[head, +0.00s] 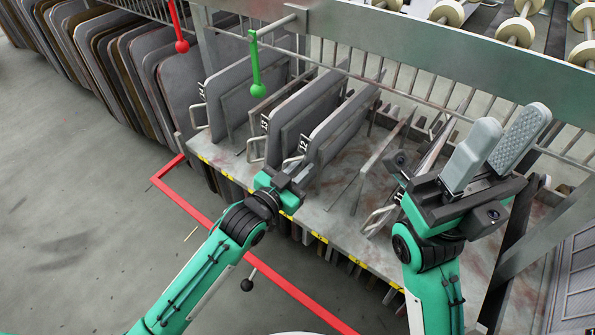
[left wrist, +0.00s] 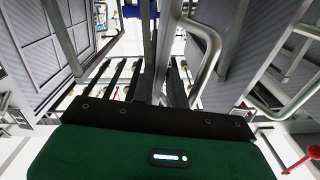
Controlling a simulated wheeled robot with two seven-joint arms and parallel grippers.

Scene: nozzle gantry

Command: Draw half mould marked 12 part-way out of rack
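The half mould marked 12 (head: 340,128) is a grey plate standing on edge in the rack, with its number on the near edge. Its bent metal handle (head: 291,161) faces the aisle. My left gripper (head: 293,177) is at this handle, and its fingertips are partly hidden. In the left wrist view a bent metal tube (left wrist: 211,50) shows just right of the dark fingers. I cannot tell whether the fingers are closed around a handle. My right gripper (head: 497,152) is open and empty, its two grey pads pointing up over the rack's right part.
The half moulds marked 13 (head: 293,105) and 14 (head: 232,97) stand to the left. A green pointer (head: 256,75) and a red pointer (head: 181,35) hang from the rack. A red floor outline (head: 195,203) runs in front. The rack shelf (head: 345,192) has bare room right of 12.

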